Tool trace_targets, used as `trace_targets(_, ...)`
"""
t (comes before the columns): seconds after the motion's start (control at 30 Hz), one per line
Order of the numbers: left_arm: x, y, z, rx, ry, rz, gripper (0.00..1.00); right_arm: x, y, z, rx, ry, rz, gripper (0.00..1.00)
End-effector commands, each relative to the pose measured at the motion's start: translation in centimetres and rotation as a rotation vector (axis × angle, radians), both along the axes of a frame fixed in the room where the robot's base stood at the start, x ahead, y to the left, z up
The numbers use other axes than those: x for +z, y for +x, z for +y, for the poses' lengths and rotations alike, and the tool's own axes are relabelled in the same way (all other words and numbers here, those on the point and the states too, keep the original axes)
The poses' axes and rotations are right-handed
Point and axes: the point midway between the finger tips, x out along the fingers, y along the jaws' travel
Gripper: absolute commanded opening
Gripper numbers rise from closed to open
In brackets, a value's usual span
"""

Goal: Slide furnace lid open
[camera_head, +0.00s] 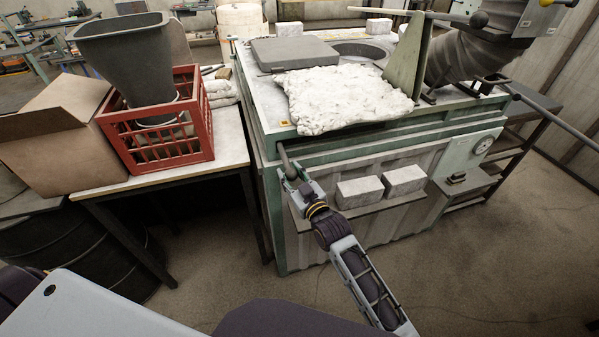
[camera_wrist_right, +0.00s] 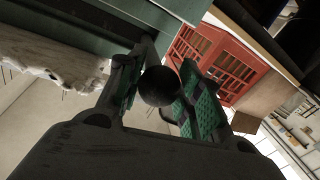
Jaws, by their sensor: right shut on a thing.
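The furnace (camera_head: 262,104) is a green and white box in the head view. A flat dark grey slab, seemingly its lid (camera_head: 295,53), lies on top at the left. A round grey opening (camera_head: 358,48) shows partly to its right. A short dark handle with a ball knob (camera_wrist_right: 159,87) sticks out at the furnace's front left corner. My right gripper (camera_head: 290,171) is shut on this handle; in the right wrist view the black ball sits between its green-padded fingers (camera_wrist_right: 162,98). Whether the handle joins the lid is hidden. My left gripper is not in view.
A crumpled white blanket (camera_head: 345,97) hangs over the furnace's front top edge. Two white bricks (camera_head: 360,191) rest on a front shelf. A red crate (camera_head: 157,152) with a grey hopper (camera_head: 122,56) and a cardboard box (camera_head: 62,135) stand on the left table. A green upright plate (camera_head: 408,60) stands right.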

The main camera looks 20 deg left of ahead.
Motion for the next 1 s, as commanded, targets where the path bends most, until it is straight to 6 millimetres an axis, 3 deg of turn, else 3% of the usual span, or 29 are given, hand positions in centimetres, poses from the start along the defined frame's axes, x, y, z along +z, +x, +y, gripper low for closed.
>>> trace_targets(0.47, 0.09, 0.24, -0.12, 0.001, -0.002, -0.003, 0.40, -0.18, -0.54, 0.68, 0.005, -0.001, 0.003, 0.00)
trace_targets(0.5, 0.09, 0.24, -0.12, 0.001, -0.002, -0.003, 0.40, -0.18, -0.56, 0.70, 0.005, -0.001, 0.003, 0.39)
trace_targets(0.63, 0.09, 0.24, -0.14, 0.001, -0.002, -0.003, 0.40, -0.18, -0.51, 0.66, 0.004, -0.001, 0.003, 0.56)
trace_targets(1.0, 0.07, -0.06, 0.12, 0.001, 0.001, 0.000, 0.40, -0.05, -0.35, 0.44, 0.001, 0.000, 0.000, 0.57)
